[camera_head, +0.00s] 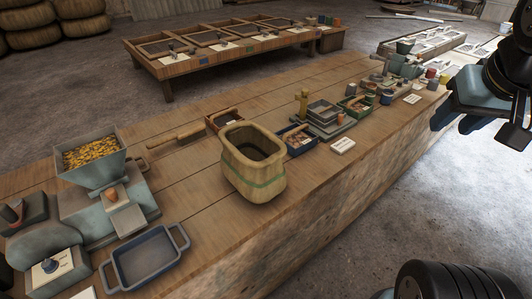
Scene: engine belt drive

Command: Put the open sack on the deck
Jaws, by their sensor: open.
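The open sack (236,172), tan with a green band, stands upright on the wooden bench (180,205), near its front edge. Its mouth faces up and the inside looks dark and empty. My gripper (480,125) is at the right edge of the head view, open and empty, far to the right of the sack and clear of the bench. No surface is plainly marked as the deck. A grey device with a flat tray on top (322,112) stands on the bench to the right of the sack and may be it, but I cannot tell.
A grey machine with a hopper of yellow grains (94,160) and a blue tray (146,256) stand left of the sack. A wooden-handled brush (176,138) lies behind it. Small bins (298,140) stand close on its right. A low table (170,65) is farther back.

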